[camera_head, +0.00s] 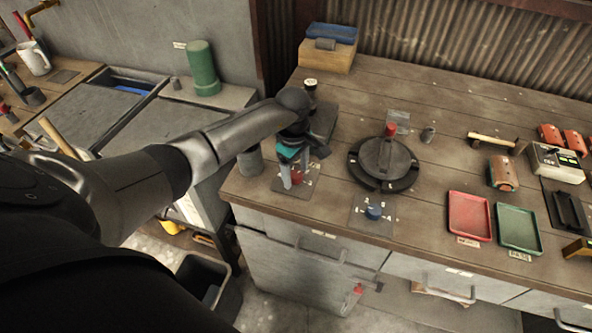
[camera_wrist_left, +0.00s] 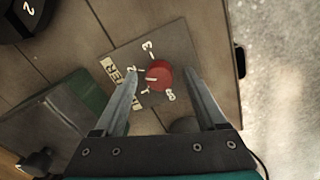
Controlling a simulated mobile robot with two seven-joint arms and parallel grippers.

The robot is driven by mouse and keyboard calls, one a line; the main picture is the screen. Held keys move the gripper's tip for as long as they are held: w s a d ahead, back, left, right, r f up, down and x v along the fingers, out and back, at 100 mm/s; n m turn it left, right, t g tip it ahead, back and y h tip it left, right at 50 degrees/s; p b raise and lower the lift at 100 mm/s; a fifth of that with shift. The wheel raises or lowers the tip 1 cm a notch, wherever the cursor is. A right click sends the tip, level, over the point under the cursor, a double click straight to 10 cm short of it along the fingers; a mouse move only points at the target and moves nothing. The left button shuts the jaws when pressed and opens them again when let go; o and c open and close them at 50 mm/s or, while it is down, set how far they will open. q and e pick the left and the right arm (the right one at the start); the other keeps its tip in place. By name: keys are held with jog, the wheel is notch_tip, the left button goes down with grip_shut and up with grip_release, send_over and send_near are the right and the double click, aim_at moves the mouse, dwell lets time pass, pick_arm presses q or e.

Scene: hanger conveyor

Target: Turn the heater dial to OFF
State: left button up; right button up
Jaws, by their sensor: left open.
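The heater dial is a round red knob (camera_head: 297,177) on a grey plate near the left front of the bench. It also shows as a red knob (camera_wrist_left: 160,77) in the left wrist view. White marks surround it, including a 3, and a label reading partly "HEATER" lies along one plate edge. I cannot tell clearly which mark it points to. My left gripper (camera_head: 292,172) is above the plate, open, with its fingers pointing down. In the left wrist view, its fingers (camera_wrist_left: 161,70) lie on either side of the knob; contact is unclear. My right gripper is not in view.
A blue knob (camera_head: 375,212) on another plate stands to the right. A dark round turntable (camera_head: 384,163) is behind it. Red (camera_head: 469,216) and green (camera_head: 518,228) trays lie further right. A green cylinder (camera_head: 202,68) stands at the back left.

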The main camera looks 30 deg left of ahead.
pick_arm(q)
jog(key=shift+c, duration=0.2)
grip_shut()
dwell(0.5)
